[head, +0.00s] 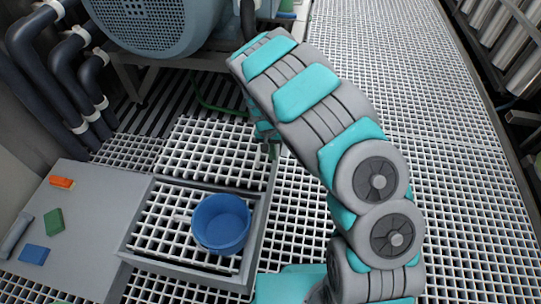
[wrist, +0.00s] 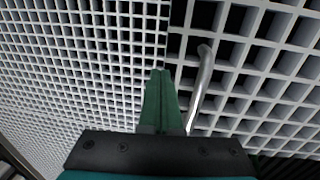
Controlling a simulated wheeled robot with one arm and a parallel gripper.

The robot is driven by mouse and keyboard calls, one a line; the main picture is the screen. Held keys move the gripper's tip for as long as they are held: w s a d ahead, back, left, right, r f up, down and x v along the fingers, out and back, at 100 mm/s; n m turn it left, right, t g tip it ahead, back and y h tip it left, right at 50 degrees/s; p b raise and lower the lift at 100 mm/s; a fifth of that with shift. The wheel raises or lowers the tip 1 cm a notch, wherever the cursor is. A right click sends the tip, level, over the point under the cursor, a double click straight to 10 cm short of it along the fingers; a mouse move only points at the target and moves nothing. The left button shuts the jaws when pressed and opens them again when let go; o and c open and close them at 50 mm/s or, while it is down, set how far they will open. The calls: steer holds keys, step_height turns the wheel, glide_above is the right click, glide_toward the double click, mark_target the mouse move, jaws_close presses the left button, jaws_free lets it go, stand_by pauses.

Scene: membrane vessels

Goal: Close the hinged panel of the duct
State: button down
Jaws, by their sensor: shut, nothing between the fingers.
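The duct (head: 128,236) is a grey rectangular frame in the floor, with white grating visible within it. Its hinged panel (head: 213,148), a white grating, stands open at the far side of the frame, raised or leaning back; its exact angle is hard to tell. In the wrist view the panel's coarser grid (wrist: 255,85) fills the right side, with a bent metal rod like a handle (wrist: 203,85) in front of it. My gripper (wrist: 161,75) has its green fingers together and empty, just left of the rod; contact cannot be told. In the head view my arm mostly hides it.
A blue bucket (head: 221,224) stands inside the duct frame. A grey plate at left (head: 85,215) carries an orange block (head: 62,183), a green block (head: 54,221) and a blue block (head: 34,254). A motor housing (head: 150,25) stands behind. Grated floor (head: 440,170) at right is clear.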

step_height(320, 180, up, 13)
steer(key=s+d+r+p, duration=0.2)
steer(key=s+d+r, duration=0.9)
steer(key=s+r, duration=0.25)
steer(key=s+d+r+n, duration=0.1)
steer(key=s+r, duration=0.2)
steer(key=s, duration=0.8)
steer(key=s+d+r+n+g+y+p, duration=0.1)
steer(key=s+r, duration=0.2)
steer(key=s, duration=0.9)
steer(key=shift+d, duration=0.2)
steer(key=shift+s, duration=0.1)
